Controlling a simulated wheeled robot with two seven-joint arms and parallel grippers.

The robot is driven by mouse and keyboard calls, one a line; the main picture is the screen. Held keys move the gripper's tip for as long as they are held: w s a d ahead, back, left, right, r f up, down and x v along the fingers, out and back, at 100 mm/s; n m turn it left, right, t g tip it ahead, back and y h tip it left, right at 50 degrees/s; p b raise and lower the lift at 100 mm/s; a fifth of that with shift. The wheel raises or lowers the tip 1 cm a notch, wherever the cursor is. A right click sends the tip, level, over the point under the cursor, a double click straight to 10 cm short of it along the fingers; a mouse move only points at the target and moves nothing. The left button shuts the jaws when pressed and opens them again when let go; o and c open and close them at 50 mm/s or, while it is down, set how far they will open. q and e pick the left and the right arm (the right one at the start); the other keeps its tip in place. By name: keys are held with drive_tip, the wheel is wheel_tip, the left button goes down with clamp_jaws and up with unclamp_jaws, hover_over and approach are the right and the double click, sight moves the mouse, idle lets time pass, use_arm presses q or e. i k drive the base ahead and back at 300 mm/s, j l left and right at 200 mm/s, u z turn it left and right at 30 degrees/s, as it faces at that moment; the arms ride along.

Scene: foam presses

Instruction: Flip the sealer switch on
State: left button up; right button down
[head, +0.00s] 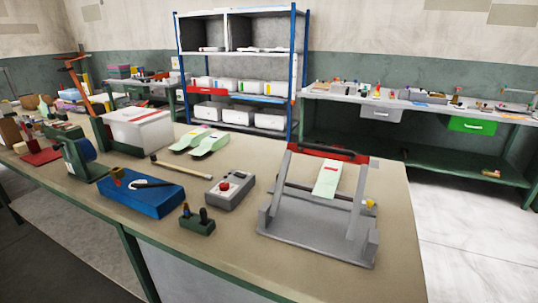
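A grey press-like frame (315,232) with a red top bar (328,152) stands at the right end of the near workbench. It may be the sealer. A pale green strip (327,179) with a red mark lies in the frame under the bar. A small yellow part (370,204) shows at its right side. A grey control box (230,190) with a red round button sits to the left of the frame. I cannot tell which part is the sealer switch or whether it is on. Neither of my grippers is in view.
On the bench (290,284) are a blue box (142,196), a small green holder (197,222), a wooden-handled tool (182,167), pale green sheets (209,144) and a white bin (138,128). A blue-post shelf (240,50) and another bench (425,104) stand behind.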

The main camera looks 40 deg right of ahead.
sight(242, 176)
drive_tip(key=i+j+z, duration=0.45)
drive_tip(key=z, duration=0.2)
drive_tip(key=i+j+z, duration=0.15)
drive_tip(key=j+z, duration=0.15)
drive_tip(key=i+j+z, duration=0.15)
drive_tip(key=j+z, duration=0.15)
drive_tip(key=j, duration=0.15)
drive_tip(key=i+j+z, duration=0.1)
drive_tip(key=j+z, duration=0.55)
drive_tip(key=j, duration=0.2)
